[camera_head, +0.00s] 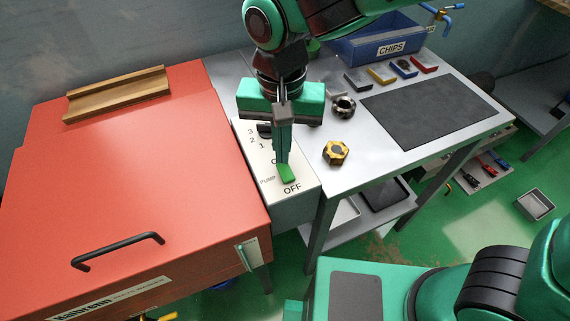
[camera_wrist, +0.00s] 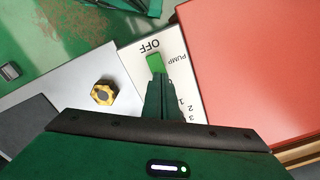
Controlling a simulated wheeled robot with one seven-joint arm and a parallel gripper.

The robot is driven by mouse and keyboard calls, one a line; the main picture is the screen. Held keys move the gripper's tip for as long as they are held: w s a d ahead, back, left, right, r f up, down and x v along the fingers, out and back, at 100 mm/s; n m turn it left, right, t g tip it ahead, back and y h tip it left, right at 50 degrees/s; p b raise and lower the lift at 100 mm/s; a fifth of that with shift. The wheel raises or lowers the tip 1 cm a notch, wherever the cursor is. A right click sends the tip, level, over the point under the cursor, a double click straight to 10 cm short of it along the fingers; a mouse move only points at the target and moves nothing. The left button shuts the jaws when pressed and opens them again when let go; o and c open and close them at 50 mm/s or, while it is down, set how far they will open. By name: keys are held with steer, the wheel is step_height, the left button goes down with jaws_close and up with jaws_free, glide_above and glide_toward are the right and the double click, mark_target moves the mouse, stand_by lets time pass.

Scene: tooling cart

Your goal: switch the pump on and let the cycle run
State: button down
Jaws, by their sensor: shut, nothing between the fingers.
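The pump switch is a green lever (camera_head: 287,174) on a white control panel (camera_head: 303,173) between the red machine and the steel table. Its visible end lies beside the OFF label; part of the other label is hidden by my fingers. My gripper (camera_head: 283,160) is shut and empty, pointing down over the panel with its fingertips right at the lever. In the wrist view the green lever (camera_wrist: 155,63) shows just beyond the closed fingertips (camera_wrist: 157,80). I cannot tell whether they touch. A dark dial (camera_head: 264,129) marked 1, 2, 3 is partly hidden behind my gripper.
The red lidded machine (camera_head: 130,180) with a black handle (camera_head: 118,249) fills the left. On the table, a gold hex part (camera_head: 336,153) and a dark ring (camera_head: 343,106) stand right of my gripper. A blue CHIPS bin (camera_head: 375,45) is at the back.

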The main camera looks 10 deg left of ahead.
steer(key=shift+f, duration=0.85)
stand_by(0.6)
steer(key=shift+r, duration=0.1)
step_height(320, 180, up, 7)
stand_by(0.8)
stand_by(0.4)
